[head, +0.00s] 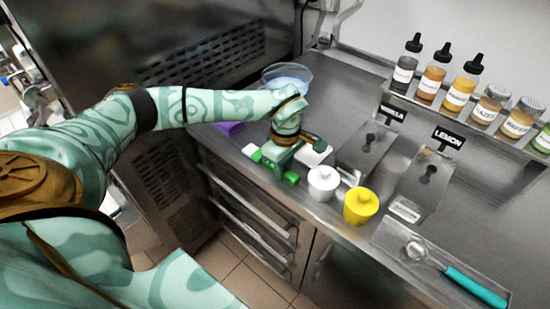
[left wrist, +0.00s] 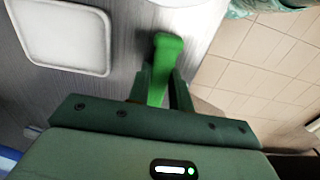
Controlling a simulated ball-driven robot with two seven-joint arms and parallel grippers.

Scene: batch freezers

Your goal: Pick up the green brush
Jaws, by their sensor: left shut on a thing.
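The green brush (head: 291,177) lies along the front of the steel counter, largely covered by my left gripper in the head view. A green and white end (head: 252,152) shows to the left of the gripper. My left gripper (head: 279,168) points down over the brush and is shut on it. In the left wrist view the green handle (left wrist: 164,60) stands between the two fingers (left wrist: 163,88). I cannot tell whether the brush touches the counter. My right gripper is not in view.
A white cup (head: 323,182) and a yellow cup (head: 361,206) stand close to the right. A white tray (left wrist: 62,38) is beside the gripper. A clear bowl (head: 287,77) and a purple object (head: 229,127) are behind. A teal-handled scoop (head: 460,280) lies far right.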

